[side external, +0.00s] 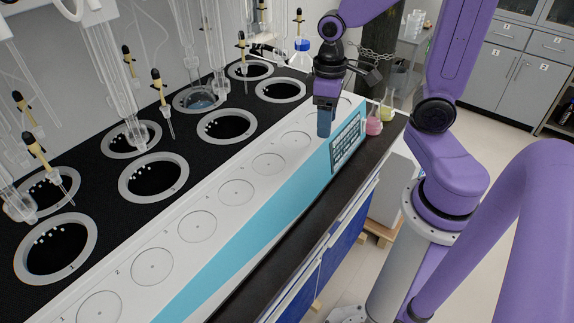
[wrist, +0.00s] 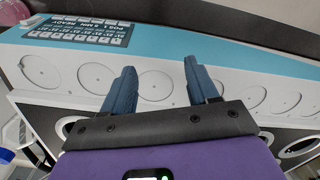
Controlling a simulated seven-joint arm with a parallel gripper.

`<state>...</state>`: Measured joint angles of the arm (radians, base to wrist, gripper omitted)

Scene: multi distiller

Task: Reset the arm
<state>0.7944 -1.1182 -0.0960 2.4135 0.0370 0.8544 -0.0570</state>
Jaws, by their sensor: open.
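My arm is purple. My gripper (side external: 324,122) points down over the far end of the distiller's front panel, beside the keypad display (side external: 346,143). In the wrist view my gripper (wrist: 164,82) shows two blue fingers spread apart with nothing between them. The multi distiller (side external: 252,189) has a white top strip with a row of numbered round positions, which look empty. Behind that strip is a black deck with round heating wells (side external: 154,177). The fingertips appear to be above the panel, with no clear contact visible.
Glass tubes and black-capped droppers (side external: 160,88) stand over the wells at the left. A blue-capped bottle (side external: 301,54) stands behind my gripper. A pink flask (side external: 374,124) and a yellowish flask (side external: 386,108) stand on the dark bench edge to its right. Grey cabinets (side external: 505,75) are at the back right.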

